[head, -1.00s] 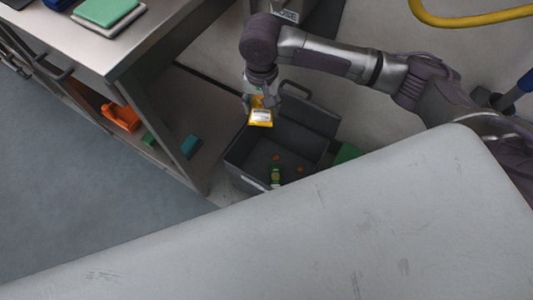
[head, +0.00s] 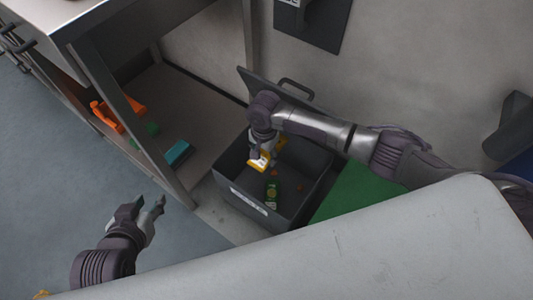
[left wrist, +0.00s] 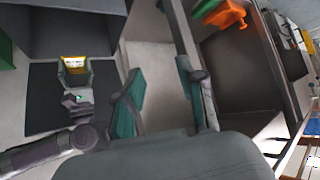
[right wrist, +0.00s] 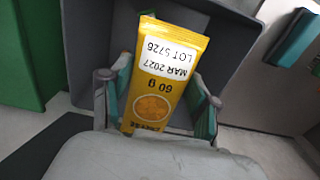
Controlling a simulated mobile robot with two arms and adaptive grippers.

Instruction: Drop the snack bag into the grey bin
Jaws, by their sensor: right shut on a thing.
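A green item (head: 272,190) and small orange pieces lie inside the bin. A dark panel with a handle (head: 295,89) stands behind it. A green surface (head: 355,190) is to its right. The bench's lower shelf holds orange (head: 108,115) and teal (head: 178,152) things.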

